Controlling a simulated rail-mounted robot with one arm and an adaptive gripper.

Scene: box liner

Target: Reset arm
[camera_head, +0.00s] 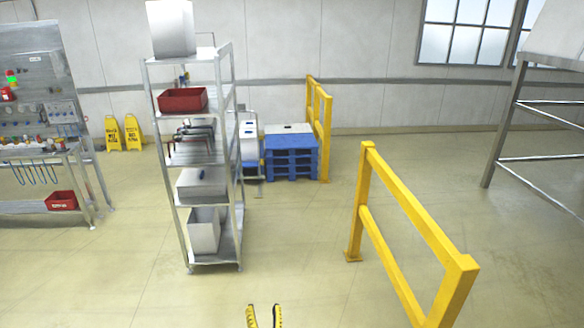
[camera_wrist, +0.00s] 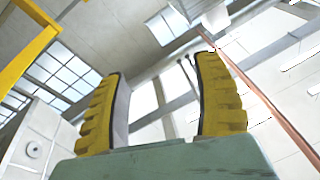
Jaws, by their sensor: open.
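My gripper (camera_head: 264,316) shows at the bottom edge of the head view, with only its two yellow fingertips in the picture. In the wrist view my gripper (camera_wrist: 160,100) has both yellow ribbed fingers spread apart with nothing between them. Behind the fingers the wrist view shows the ceiling, beams and windows, so the wrist camera faces upward. The rest of my arm is out of the head view.
A metal shelf rack (camera_head: 230,190) with bins stands left of centre. A yellow guard rail (camera_head: 415,222) stands at the right. Blue pallets (camera_head: 290,160) sit at the back. A workbench (camera_head: 25,205) is at the far left. The floor in the middle is clear.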

